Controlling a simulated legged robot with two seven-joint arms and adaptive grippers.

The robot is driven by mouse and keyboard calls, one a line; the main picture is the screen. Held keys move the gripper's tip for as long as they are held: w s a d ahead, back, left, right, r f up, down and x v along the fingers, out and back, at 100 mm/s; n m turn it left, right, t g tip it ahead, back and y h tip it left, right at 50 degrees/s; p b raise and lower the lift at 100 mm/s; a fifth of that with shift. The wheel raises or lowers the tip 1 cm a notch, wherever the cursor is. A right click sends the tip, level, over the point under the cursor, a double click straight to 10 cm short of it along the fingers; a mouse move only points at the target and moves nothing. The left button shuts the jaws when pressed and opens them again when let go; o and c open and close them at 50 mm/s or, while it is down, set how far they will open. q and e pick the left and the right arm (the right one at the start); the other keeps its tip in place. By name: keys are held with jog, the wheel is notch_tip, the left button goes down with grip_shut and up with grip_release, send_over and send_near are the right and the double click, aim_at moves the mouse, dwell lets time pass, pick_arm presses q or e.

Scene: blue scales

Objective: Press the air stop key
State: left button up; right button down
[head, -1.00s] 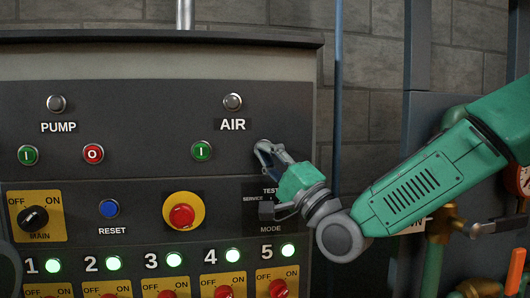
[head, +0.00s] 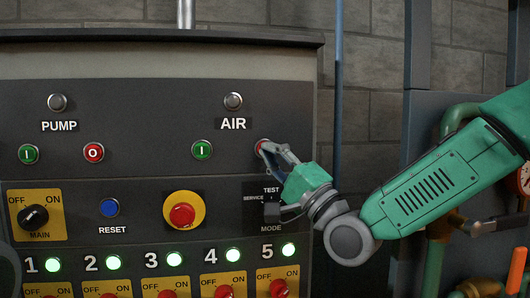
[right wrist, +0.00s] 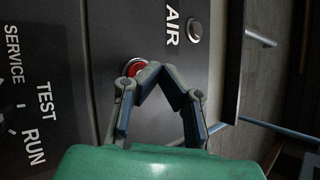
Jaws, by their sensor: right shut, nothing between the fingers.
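The air stop key is a red round button (head: 262,146) in a pale ring, right of the green air start key (head: 202,150) and below the AIR label. In the right wrist view the red key (right wrist: 135,68) is partly hidden by a finger. My right gripper (head: 267,149) is shut and empty, with its fingertips at the key's right and lower edge in the head view. In the right wrist view the fingertips (right wrist: 154,70) meet beside the key's centre. I cannot tell whether they touch it. My left gripper is not in view.
A grey lamp (head: 233,101) sits above the AIR label. The mode switch (head: 272,211) is just below my right gripper. A red emergency button (head: 182,215) on yellow is to the lower left. A blue pole (head: 338,100) stands right of the panel.

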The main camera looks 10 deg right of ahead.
jog(key=shift+s+b, duration=0.55)
jog(key=shift+s, duration=1.95)
